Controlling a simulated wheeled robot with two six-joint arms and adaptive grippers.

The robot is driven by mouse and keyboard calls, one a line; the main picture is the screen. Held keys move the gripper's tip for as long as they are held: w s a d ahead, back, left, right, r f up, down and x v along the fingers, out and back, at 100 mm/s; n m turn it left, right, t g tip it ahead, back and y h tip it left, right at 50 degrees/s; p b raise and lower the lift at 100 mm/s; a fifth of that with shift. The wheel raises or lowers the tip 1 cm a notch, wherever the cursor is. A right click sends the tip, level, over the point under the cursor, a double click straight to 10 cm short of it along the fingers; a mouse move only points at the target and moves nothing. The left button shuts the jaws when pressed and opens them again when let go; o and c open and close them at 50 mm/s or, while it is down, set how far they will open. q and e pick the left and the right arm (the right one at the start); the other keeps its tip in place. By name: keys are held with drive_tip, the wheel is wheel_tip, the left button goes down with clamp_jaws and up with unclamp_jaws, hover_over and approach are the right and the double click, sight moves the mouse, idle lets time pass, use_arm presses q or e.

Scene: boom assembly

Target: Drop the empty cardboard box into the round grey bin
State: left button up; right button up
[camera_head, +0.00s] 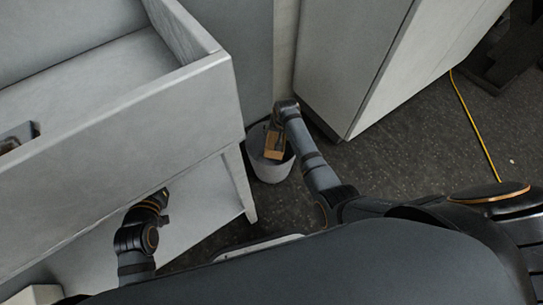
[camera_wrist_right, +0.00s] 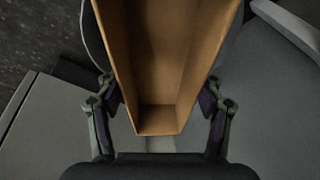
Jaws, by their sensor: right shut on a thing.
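The cardboard box (camera_head: 274,145) is brown, open and empty inside. It shows large in the right wrist view (camera_wrist_right: 165,70), between the two fingers of my right gripper (camera_wrist_right: 160,112). My right gripper (camera_head: 277,128) is shut on the box and holds it over the mouth of the round grey bin (camera_head: 270,172). In the head view the box's lower part overlaps the bin's opening; how deep it reaches is hard to tell. My left arm (camera_head: 140,235) is at the lower left; its gripper's fingers are not clearly visible.
A grey bench with a raised edge (camera_head: 190,95) fills the left, its leg (camera_head: 241,185) close to the bin. A grey cabinet (camera_head: 350,60) stands behind and right of the bin. A yellow cable (camera_head: 475,125) lies on the dark floor at right, which is mostly clear.

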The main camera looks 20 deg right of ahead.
drive_tip(key=o, duration=1.1)
drive_tip(key=v, duration=1.2)
